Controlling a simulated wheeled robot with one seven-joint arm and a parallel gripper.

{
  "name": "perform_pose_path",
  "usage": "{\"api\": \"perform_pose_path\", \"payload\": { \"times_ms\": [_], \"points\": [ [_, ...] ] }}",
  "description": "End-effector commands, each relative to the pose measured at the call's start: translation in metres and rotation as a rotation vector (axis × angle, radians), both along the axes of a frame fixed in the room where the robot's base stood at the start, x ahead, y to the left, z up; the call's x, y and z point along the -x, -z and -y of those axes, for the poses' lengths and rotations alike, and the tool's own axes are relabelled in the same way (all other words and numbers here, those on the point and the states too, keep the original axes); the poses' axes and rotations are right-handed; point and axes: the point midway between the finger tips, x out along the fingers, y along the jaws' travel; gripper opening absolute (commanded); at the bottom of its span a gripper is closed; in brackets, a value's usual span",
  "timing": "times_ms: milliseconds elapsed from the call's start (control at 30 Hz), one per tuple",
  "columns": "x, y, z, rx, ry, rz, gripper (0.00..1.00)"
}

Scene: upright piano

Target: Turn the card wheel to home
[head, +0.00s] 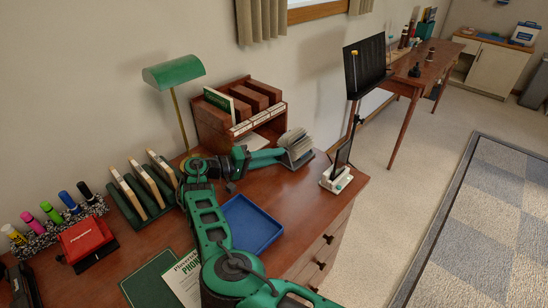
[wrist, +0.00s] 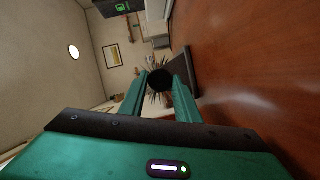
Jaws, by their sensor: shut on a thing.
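The card wheel (head: 297,142) stands near the far end of the wooden desk, a fan of pale cards on a grey base. In the wrist view its dark round knob (wrist: 159,79) sits between my fingertips, with card edges spiking out around it. My gripper (head: 283,155) reaches the wheel from the left in the head view. In the wrist view my gripper (wrist: 160,85) is shut on the knob. The wheel's turned angle and any home mark cannot be made out; the fingers hide part of the knob side.
A wooden organizer (head: 240,110) stands behind the wheel. A blue tray (head: 250,223) lies in front. A green lamp (head: 174,72) and a file rack (head: 150,190) stand to the left.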

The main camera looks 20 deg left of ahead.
Motion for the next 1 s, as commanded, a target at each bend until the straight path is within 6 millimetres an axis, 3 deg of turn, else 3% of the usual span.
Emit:
{"api": "perform_pose_path", "payload": {
  "times_ms": [233, 267, 333, 733, 933, 967, 1000],
  "points": [
    [0.002, 0.004, -0.002, 0.003, -0.005, -0.006, 0.07],
    [0.002, 0.004, -0.002, 0.003, -0.005, -0.006, 0.34],
    [0.002, 0.004, -0.002, 0.002, -0.004, -0.006, 0.48],
    [0.001, -0.005, -0.001, -0.001, -0.001, -0.002, 0.48],
    [0.000, -0.037, -0.002, -0.002, -0.001, -0.003, 0.48],
    [0.003, -0.042, -0.004, -0.002, -0.004, -0.003, 0.49],
    [0.012, -0.046, -0.009, -0.002, -0.005, -0.001, 0.57]
  ]
}}
